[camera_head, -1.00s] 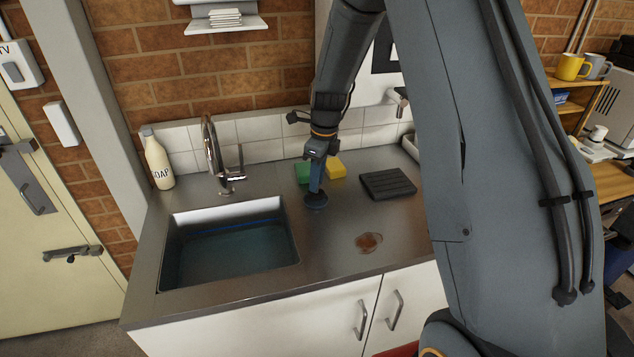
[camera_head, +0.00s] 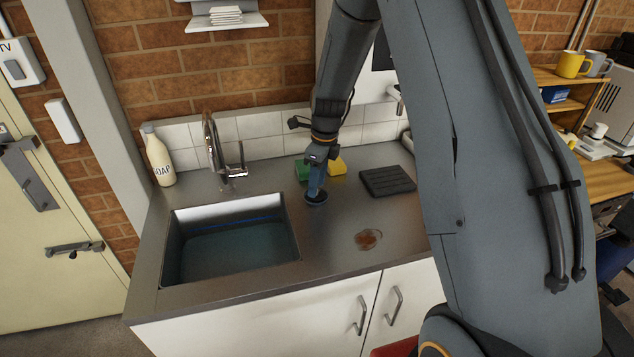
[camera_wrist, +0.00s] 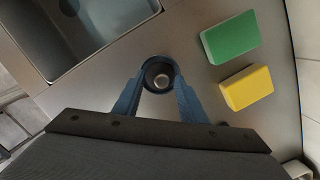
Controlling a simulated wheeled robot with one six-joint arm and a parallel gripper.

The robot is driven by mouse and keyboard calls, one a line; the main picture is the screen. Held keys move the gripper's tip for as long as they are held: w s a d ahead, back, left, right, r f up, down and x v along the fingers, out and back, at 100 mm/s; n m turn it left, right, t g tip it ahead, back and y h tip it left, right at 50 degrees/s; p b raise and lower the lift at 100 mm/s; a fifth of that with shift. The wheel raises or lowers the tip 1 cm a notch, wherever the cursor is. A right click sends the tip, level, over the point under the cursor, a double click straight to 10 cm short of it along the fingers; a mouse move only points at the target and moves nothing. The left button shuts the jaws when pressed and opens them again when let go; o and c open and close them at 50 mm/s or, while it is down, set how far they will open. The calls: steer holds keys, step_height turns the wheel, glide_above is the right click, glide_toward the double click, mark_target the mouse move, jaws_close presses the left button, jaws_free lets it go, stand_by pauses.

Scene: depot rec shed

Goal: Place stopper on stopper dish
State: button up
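My gripper (camera_wrist: 160,88) points down at the counter right of the sink, and its blue fingers stand apart. In the wrist view a small round dark dish (camera_wrist: 158,63) lies between and just beyond the fingertips. Inside its ring is a dark round piece with a grey knob, seemingly the stopper (camera_wrist: 161,81). The fingers straddle it; whether they touch the dish rim cannot be told. In the head view the dish (camera_head: 316,199) shows as a dark blue disc under the fingertips. The stopper is hidden there by my gripper (camera_head: 316,190).
The sink (camera_head: 230,245) with bluish water is on the left, beside the tap (camera_head: 213,150) and soap bottle (camera_head: 159,158). A green sponge (camera_wrist: 231,38) and yellow sponge (camera_wrist: 246,87) lie close by. A black ribbed mat (camera_head: 387,181) and brown stain (camera_head: 368,239) are to the right.

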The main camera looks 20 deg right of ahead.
mark_target(321, 196)
step_height(321, 196, up, 12)
steer(key=d+b, duration=0.1)
steer(key=b, duration=0.3)
steer(key=s+f+n, duration=0.2)
steer(key=s+n, duration=1)
steer(key=s+a+f+n+t+h, duration=0.1)
steer(key=s+f+n, duration=0.2)
steer(key=s+n, duration=1)
steer(key=shift+a, duration=0.15)
steer(key=shift+f, duration=0.15)
step_height(321, 196, down, 3)
steer(key=b, duration=0.3)
